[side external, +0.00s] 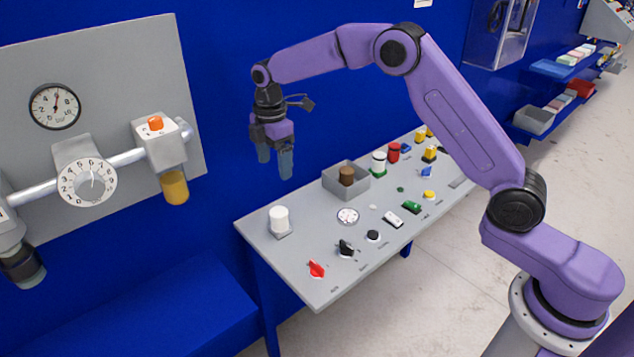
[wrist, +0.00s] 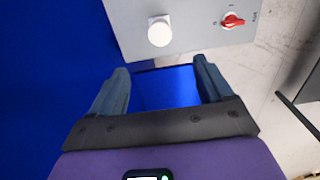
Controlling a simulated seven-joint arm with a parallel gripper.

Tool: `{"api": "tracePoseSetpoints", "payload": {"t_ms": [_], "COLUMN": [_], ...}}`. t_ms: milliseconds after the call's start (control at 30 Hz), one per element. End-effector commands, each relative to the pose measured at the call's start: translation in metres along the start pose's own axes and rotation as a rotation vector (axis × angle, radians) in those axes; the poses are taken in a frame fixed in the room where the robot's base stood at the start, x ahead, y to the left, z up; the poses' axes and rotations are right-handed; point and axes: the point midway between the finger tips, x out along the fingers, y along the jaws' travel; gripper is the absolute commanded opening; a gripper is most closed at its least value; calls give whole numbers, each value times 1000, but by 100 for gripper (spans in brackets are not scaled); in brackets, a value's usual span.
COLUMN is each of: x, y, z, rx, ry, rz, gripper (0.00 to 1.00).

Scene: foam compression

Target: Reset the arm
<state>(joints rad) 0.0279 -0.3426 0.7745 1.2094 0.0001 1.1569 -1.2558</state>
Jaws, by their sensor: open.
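My gripper (side external: 275,163) hangs from the purple arm, pointing down, in the air above and behind the left end of the grey control table (side external: 298,258). Its two blue-grey fingers are apart with nothing between them. In the wrist view my gripper (wrist: 163,82) is open, with blue surface showing between the fingers.
A red switch (side external: 316,269) and black knobs sit along the table's front. A grey box (side external: 334,184) holds a brown cylinder (side external: 346,175). A grey wall panel (side external: 110,75) with a gauge (side external: 55,106), dial (side external: 87,183) and pipe is at left. Air around my gripper is clear.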

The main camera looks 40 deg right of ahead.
Motion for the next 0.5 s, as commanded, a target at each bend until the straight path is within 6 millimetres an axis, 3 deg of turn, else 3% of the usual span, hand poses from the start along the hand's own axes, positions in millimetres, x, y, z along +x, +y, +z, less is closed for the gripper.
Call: {"api": "tracePoseSetpoints", "payload": {"t_ms": [133, 233, 500], "x": [-6, -16, -46], "y": [-10, -30, -117], "z": [-5, -13, -27], "rx": [9, 32, 134], "ry": [1, 2, 7], "rz": [2, 4, 9], "gripper": [80, 80, 80]}}
